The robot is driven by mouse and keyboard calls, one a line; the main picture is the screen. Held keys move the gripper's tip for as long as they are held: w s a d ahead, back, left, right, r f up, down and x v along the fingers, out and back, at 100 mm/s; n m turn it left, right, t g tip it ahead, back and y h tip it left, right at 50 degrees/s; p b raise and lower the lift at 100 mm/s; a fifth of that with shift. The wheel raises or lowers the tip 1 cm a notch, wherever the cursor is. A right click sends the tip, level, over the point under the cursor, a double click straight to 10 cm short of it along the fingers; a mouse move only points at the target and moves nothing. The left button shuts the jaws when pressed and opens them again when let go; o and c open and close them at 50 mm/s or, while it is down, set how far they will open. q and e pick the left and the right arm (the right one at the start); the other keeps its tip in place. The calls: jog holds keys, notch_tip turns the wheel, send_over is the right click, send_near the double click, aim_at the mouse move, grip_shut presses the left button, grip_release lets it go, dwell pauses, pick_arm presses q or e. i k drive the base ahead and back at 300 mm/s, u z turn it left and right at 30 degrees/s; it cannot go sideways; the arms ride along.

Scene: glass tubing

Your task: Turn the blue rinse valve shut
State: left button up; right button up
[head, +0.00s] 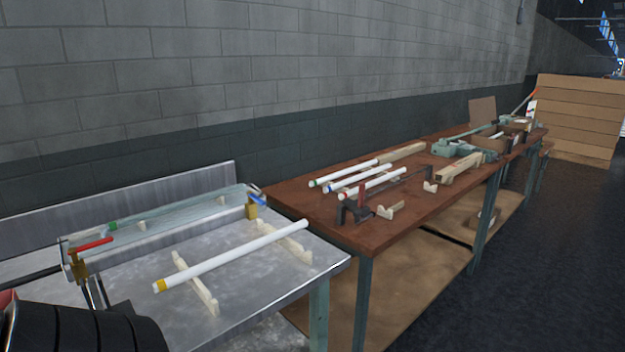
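The blue rinse valve has a blue lever (257,196) on a brass body (252,211), at the right end of a long clear glass trough (175,217) on the metal bench. The lever slants down to the right. A second valve with a red lever (95,244) and brass body (77,267) is at the trough's left end. My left arm comes in at the bottom left. Slim dark prongs, seemingly my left gripper (95,291), show just below the red valve, far from the blue one; their opening is unclear. My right gripper is not in view.
A white tube with a yellow end (230,257) lies across two wooden rests (196,284) in front of the trough. The metal bench (255,290) is otherwise clear in front. A brown table (410,205) with more tubes (343,173) and tools adjoins on the right.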

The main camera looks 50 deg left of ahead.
aim_at(251, 195)
jog(key=i, duration=1.4)
jog(key=u, duration=2.9)
